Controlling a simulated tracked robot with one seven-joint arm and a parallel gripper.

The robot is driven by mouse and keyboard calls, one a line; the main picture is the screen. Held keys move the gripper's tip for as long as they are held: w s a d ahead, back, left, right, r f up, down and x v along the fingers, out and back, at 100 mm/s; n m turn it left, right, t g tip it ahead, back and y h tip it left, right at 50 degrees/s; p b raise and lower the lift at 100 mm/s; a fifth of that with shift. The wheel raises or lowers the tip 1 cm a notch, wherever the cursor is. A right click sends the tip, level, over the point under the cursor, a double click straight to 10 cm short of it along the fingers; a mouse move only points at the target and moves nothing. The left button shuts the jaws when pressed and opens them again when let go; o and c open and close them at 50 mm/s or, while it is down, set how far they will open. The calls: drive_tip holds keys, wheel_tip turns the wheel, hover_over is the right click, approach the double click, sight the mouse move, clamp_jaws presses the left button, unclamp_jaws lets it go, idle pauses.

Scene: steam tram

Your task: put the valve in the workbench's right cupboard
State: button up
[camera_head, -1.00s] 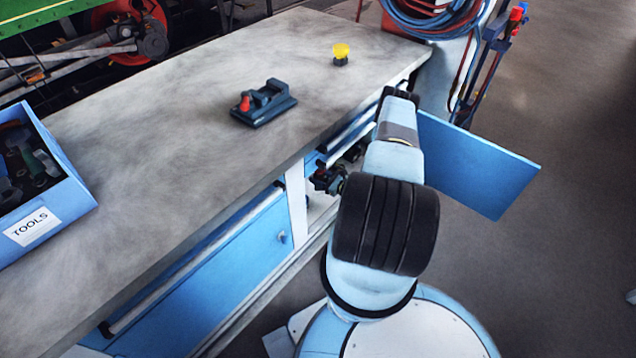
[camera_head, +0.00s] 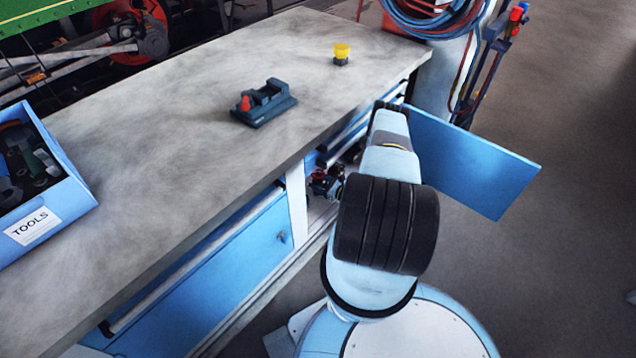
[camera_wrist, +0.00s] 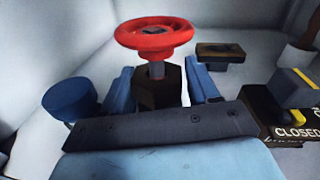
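In the wrist view the valve (camera_wrist: 158,85) has a red handwheel on a dark hexagonal body and stands upright. My arm reaches in under the worktop there and hides most of the opening. Small dark and red shapes show at the opening, too unclear to name.
Around the valve are a blue cylinder (camera_wrist: 70,98), a dark brown block (camera_wrist: 222,54) and a sign reading CLOSED (camera_wrist: 292,130). On the worktop are a vise (camera_head: 264,103), a yellow-topped item (camera_head: 341,53) and a tools box (camera_head: 45,215). The left cupboard door (camera_head: 230,280) is shut.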

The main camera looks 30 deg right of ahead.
drive_tip(key=o, duration=0.4)
drive_tip(key=shift+c, duration=0.2)
drive_tip(key=shift+r, duration=0.15)
drive_tip(key=v, duration=1.2)
